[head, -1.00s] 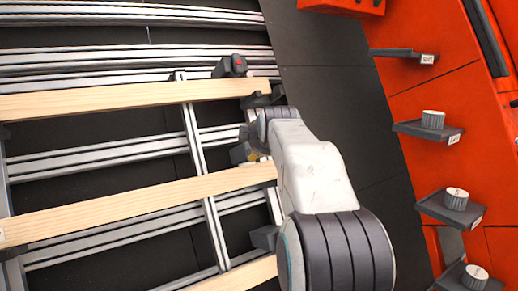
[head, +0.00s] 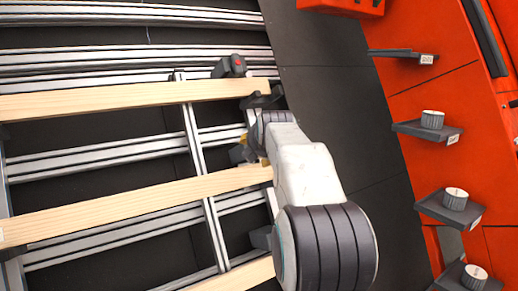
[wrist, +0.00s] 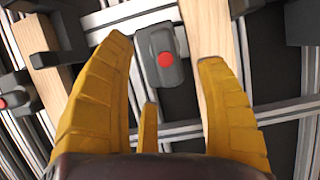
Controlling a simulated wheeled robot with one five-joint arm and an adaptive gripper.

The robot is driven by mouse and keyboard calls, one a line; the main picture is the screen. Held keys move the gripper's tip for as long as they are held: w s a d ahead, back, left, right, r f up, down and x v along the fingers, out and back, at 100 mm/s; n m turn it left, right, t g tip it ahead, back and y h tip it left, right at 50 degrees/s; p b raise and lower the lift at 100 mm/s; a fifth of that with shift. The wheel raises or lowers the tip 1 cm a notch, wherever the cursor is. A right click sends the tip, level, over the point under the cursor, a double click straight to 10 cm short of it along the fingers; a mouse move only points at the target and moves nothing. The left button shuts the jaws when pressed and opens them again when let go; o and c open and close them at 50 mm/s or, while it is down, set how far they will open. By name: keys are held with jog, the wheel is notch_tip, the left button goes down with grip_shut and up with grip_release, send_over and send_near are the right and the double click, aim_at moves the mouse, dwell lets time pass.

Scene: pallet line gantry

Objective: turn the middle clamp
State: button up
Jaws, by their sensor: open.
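In the wrist view, a dark grey clamp (wrist: 175,76) with a red button sits on the frame beside a wooden plank. It is likely the middle clamp. My gripper (wrist: 164,52) has its yellow fingers open, one on each side of this clamp, with gaps showing on both sides. I cannot tell how far the clamp lies below the fingertips. In the head view, my gripper (head: 252,151) is at the right ends of the planks and is partly hidden by my arm, as is the clamp by it.
A dark clamp (head: 258,238) is near the lower plank. A second red-buttoned clamp (wrist: 15,92) shows at the wrist view's left. Small shelves with knobs (head: 455,199) line the orange wall at right.

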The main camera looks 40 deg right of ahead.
jog(key=shift+x, duration=2.25)
jog(key=c, duration=1.2)
jog(key=shift+p, duration=0.3)
